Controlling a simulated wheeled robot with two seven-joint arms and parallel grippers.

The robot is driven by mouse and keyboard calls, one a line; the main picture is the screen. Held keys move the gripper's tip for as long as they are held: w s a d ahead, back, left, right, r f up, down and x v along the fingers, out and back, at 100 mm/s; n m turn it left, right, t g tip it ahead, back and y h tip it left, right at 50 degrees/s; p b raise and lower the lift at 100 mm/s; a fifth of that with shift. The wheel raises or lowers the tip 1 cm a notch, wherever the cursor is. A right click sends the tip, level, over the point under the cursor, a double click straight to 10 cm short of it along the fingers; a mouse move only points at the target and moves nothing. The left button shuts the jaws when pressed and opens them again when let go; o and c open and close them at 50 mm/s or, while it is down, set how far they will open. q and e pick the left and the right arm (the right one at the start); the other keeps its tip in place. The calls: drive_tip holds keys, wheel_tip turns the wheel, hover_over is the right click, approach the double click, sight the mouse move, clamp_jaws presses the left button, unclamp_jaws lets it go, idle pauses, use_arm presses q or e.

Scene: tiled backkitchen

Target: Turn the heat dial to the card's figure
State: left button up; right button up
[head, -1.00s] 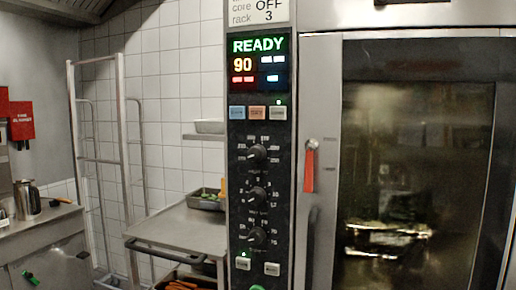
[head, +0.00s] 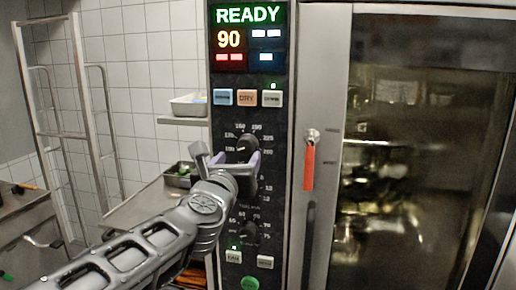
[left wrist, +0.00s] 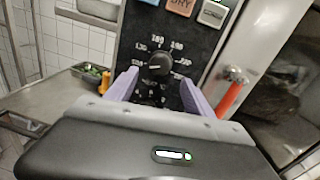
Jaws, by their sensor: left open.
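The heat dial (head: 246,146) is a black knob on the dark control panel, the topmost of the panel's knobs, with white figures around it. My left gripper (head: 234,160) is open in front of the panel, at and just below this dial. In the left wrist view the dial (left wrist: 160,64) shows between and slightly beyond the two purple fingers; I cannot tell whether they touch it. The display (head: 247,38) reads READY and 90. The card is out of view now. My gripper hides the middle knob. My right gripper is not in view.
Blue, DRY and white buttons (head: 247,97) sit above the dial. A lower knob (head: 249,232) and more buttons lie below. A red-handled lever (head: 309,166) and the oven's glass door (head: 415,150) are to the right. A steel table with a tray (head: 179,175) stands left.

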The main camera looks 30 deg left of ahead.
sight(245, 148)
use_arm(q)
drive_tip(key=shift+s+d+n, duration=0.1)
drive_tip(key=shift+s+n, duration=0.05)
drive_tip(key=shift+n, duration=0.25)
drive_tip(key=x, duration=0.8)
drive_tip(key=c, duration=1.3)
